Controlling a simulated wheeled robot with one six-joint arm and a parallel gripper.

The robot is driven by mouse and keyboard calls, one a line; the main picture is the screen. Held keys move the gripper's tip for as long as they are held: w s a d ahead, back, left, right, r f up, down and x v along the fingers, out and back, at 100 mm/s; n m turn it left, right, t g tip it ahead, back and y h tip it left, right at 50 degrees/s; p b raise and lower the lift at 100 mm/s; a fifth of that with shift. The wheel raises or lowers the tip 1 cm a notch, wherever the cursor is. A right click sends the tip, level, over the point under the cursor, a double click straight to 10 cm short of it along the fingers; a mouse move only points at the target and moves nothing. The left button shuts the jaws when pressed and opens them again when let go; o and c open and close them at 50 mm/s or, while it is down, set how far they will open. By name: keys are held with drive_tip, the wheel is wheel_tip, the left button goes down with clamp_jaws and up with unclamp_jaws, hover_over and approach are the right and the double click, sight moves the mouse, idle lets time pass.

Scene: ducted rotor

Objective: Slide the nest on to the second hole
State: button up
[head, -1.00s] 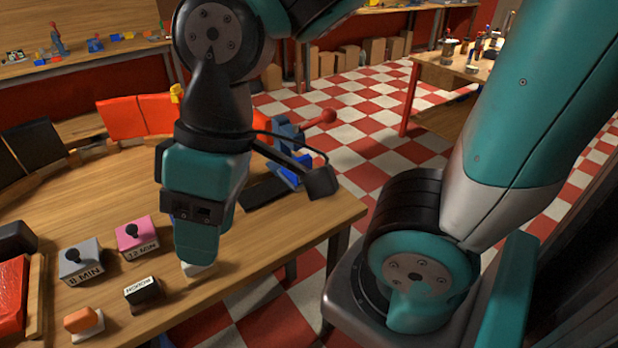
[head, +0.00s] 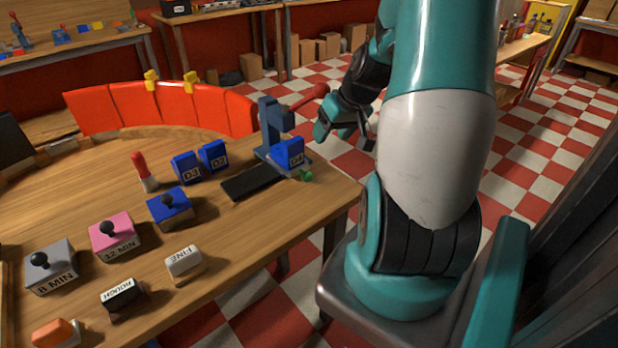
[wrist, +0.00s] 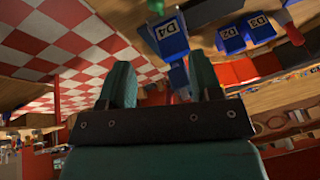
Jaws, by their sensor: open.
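The blue-grey press (head: 272,122) stands near the table's right edge, with a red-knobbed lever (head: 319,91) sticking out to the right. A blue block marked D4 (head: 289,153) sits at its base, beside a dark flat rail (head: 250,183) and a small green knob (head: 306,176). The nest under the D4 block and its holes cannot be made out. My gripper (head: 322,132) is open and empty, right of the press and apart from it. In the wrist view its two fingers (wrist: 162,82) stand apart, and the D4 block (wrist: 169,37) lies beyond them.
Blue blocks D3 (head: 186,168) and D2 (head: 214,156) and a red-handled tool (head: 144,171) stand left of the press. Grey, pink and blue knobbed boxes and ROUGH and FINE blocks line the table front. Red curved panels (head: 150,103) stand behind.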

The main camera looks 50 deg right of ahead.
sight(309, 173)
drive_tip(key=x, duration=1.1)
drive_tip(key=p+x, duration=0.1)
drive_tip(key=x, duration=0.5)
drive_tip(key=shift+s+d+f, duration=0.1)
drive_tip(key=shift+d+f, duration=0.15)
